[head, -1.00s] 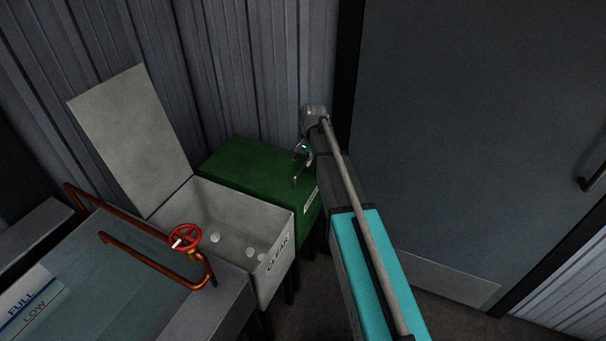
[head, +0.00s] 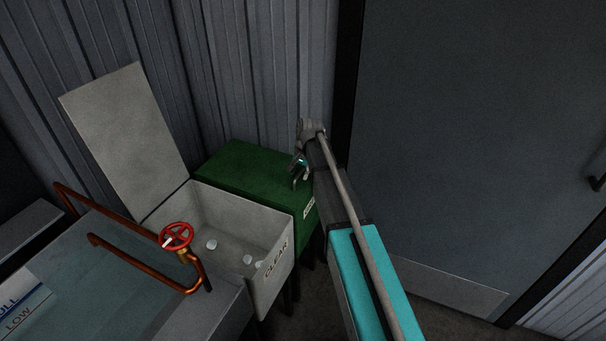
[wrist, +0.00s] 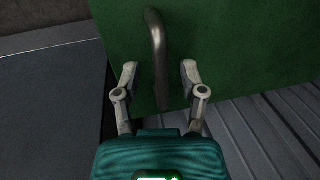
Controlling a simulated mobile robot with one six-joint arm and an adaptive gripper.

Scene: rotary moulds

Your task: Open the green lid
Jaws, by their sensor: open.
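The green lid (head: 238,168) is shut on top of the green box (head: 303,228), beside the open grey box, in the head view. My gripper (head: 300,182) is over the lid's right end, with its fingers pointing down. In the wrist view the green lid (wrist: 225,45) fills the upper right and carries a grey bar handle (wrist: 157,45). My gripper (wrist: 159,78) is open there, one finger on each side of the handle. The fingers look apart from the handle, and nothing is gripped. The handle is hard to make out in the head view.
The grey box marked CLEAR (head: 268,285) has its lid (head: 125,140) raised and several pale pieces inside. A red valve wheel (head: 177,236) and copper pipes (head: 130,264) stand at left. The ribbed wall (head: 245,75) is close behind; a dark door (head: 470,150) is at right.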

